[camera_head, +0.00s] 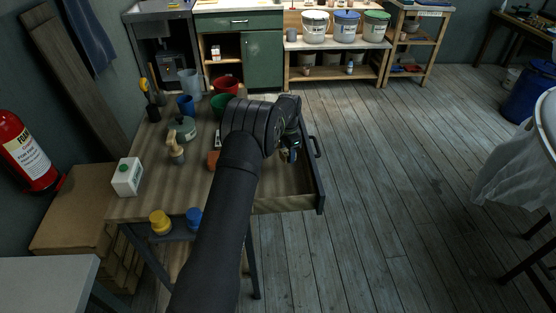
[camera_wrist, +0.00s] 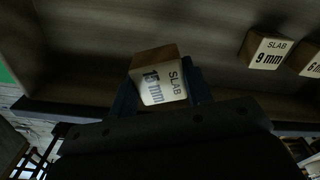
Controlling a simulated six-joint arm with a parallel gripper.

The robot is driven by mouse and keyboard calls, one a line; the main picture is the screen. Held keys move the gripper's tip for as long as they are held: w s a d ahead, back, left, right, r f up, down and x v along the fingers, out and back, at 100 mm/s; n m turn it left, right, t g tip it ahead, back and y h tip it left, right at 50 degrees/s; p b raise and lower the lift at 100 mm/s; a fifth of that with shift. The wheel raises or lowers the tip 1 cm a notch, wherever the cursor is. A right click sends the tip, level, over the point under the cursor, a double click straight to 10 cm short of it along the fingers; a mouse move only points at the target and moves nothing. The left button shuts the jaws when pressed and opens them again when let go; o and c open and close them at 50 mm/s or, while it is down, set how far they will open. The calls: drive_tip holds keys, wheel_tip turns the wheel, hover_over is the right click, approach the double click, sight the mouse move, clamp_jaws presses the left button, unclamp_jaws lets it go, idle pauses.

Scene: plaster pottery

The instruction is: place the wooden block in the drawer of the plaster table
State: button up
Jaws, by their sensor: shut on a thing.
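The plaster table (camera_head: 150,205) stands at left in the head view, and its drawer (camera_head: 285,203) is pulled out to the right. My gripper (camera_head: 291,153) is over the open drawer. In the wrist view, my gripper (camera_wrist: 160,98) has its blue fingers shut on the wooden block (camera_wrist: 158,82), which has a white face marked "15 mm SLAB". The block is tilted in the fingers, with the drawer's inside behind it. I cannot tell whether it touches the drawer floor. My arm hides much of the drawer and the block in the head view.
In the wrist view, two similar blocks, marked 9 mm (camera_wrist: 268,52) and 6 mm (camera_wrist: 312,66), are at the right. The floor right of the drawer is clear.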

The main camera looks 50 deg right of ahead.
sight(280, 166)
drive_tip(key=w+f, duration=0.1)
drive_tip(key=w, duration=0.1)
drive_tip(key=w+f, duration=0.1)
drive_tip(key=shift+w+f, duration=0.2)
drive_tip(key=shift+w, duration=0.2)
drive_tip(key=shift+f, duration=1.9)
drive_tip(key=shift+f, duration=0.15)
drive_tip(key=o, duration=1)
wheel_tip(280, 166, up, 12)
